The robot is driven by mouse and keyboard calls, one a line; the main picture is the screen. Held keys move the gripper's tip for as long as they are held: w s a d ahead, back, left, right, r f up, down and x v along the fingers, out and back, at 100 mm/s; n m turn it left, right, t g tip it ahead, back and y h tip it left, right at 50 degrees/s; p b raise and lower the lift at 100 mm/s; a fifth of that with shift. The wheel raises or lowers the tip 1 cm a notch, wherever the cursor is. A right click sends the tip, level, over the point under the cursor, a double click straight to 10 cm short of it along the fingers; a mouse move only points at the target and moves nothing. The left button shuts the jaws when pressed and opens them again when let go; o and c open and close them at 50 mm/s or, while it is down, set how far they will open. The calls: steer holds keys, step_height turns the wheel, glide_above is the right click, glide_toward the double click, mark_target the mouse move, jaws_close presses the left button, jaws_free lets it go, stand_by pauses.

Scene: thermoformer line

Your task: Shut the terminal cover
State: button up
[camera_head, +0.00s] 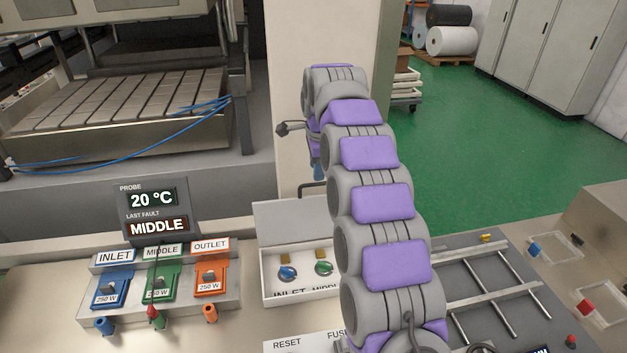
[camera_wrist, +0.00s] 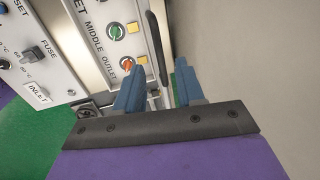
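The terminal cover (camera_head: 292,222) is a pale grey panel standing raised at the back edge of the white terminal box (camera_head: 300,290). A dark bar handle (camera_head: 312,186) shows at its top; it also shows in the wrist view (camera_wrist: 157,45). The box is open, with blue and green terminals visible inside; its right part is hidden behind my arm. In the wrist view green and orange terminals (camera_wrist: 126,64) show. My gripper (camera_wrist: 158,80) is open, its two blue fingers apart with the handle's near end in the gap between them. Contact cannot be told.
A bench block with blue, green and orange plugs (camera_head: 160,290) and a display (camera_head: 157,212) stand left of the box. A RESET/FUSE panel (camera_head: 310,344) lies in front. A metal rack (camera_head: 490,290) is to the right. A beige pillar (camera_head: 290,120) rises behind.

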mark_target(317, 183)
steer(key=f, duration=0.2)
steer(key=d+f, duration=0.1)
steer(key=shift+w+d+f, duration=0.1)
steer(key=shift+w+f, duration=0.2)
steer(key=shift+f, duration=0.05)
steer(key=shift+w+f, duration=0.1)
steer(key=shift+f, duration=0.2)
steer(key=shift+a+f, duration=0.15)
steer(key=shift+a, duration=0.4)
steer(key=shift+a+f, duration=0.1)
steer(key=shift+a, duration=0.55)
steer(key=shift+d, duration=1.05)
steer(key=c, duration=0.6)
steer(key=shift+c, duration=0.5)
steer(key=shift+a, duration=0.4)
jaws_close()
